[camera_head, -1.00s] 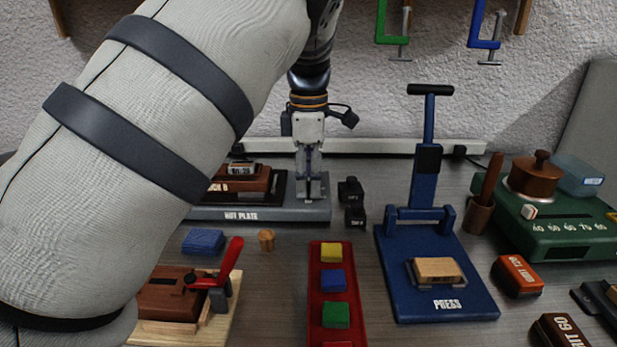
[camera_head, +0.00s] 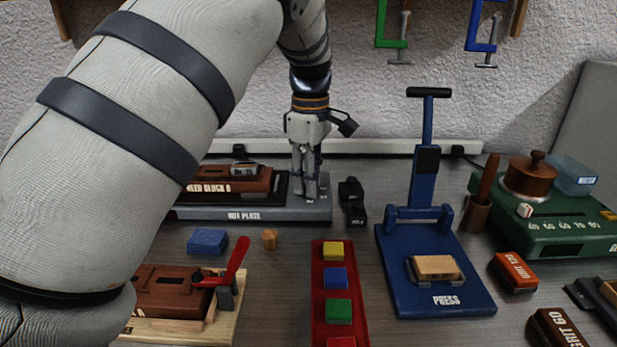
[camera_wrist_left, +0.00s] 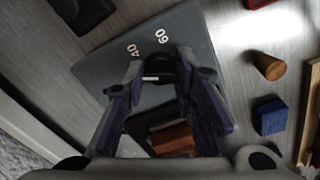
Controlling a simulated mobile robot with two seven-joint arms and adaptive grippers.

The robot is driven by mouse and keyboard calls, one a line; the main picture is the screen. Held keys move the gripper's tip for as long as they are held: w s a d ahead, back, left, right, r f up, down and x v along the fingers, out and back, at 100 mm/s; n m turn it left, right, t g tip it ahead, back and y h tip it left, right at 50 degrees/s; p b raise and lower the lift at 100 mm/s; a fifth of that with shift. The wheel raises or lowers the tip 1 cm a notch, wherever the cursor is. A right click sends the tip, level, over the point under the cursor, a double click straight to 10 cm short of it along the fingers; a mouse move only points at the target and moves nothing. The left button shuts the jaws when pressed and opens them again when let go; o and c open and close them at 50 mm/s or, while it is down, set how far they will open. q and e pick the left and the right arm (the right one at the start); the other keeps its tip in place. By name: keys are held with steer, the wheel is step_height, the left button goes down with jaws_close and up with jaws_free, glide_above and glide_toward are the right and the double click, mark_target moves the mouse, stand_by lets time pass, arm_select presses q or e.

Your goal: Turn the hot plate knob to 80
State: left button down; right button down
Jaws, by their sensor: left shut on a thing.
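The grey hot plate (camera_head: 245,214) stands at the back left, with its name on the front edge. My left gripper (camera_head: 308,194) points down over its right end. In the left wrist view, the hot plate (camera_wrist_left: 205,50) shows the numbers 40 and 60 beside the fingertips. My left gripper (camera_wrist_left: 160,76) is shut on the dark knob (camera_wrist_left: 153,73), with a short white mark between the fingers. The knob is mostly hidden by the fingers, and I cannot read its setting. My right gripper is not in view.
A blue press (camera_head: 425,270), a red tray (camera_head: 319,300) and a blue sponge-like block (camera_head: 207,241) are nearby.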

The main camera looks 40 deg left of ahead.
arm_select(q)
steer(key=m, duration=0.3)
steer(key=shift+m, duration=0.4)
steer(key=m, duration=0.3)
steer(key=shift+m, duration=0.3)
steer(key=m, duration=0.3)
steer(key=shift+m, duration=0.4)
steer(key=m, duration=1.1)
steer(key=shift+f+m, duration=0.1)
steer(key=shift+m, duration=0.2)
steer(key=m, duration=0.4)
steer(key=shift+m, duration=2.1)
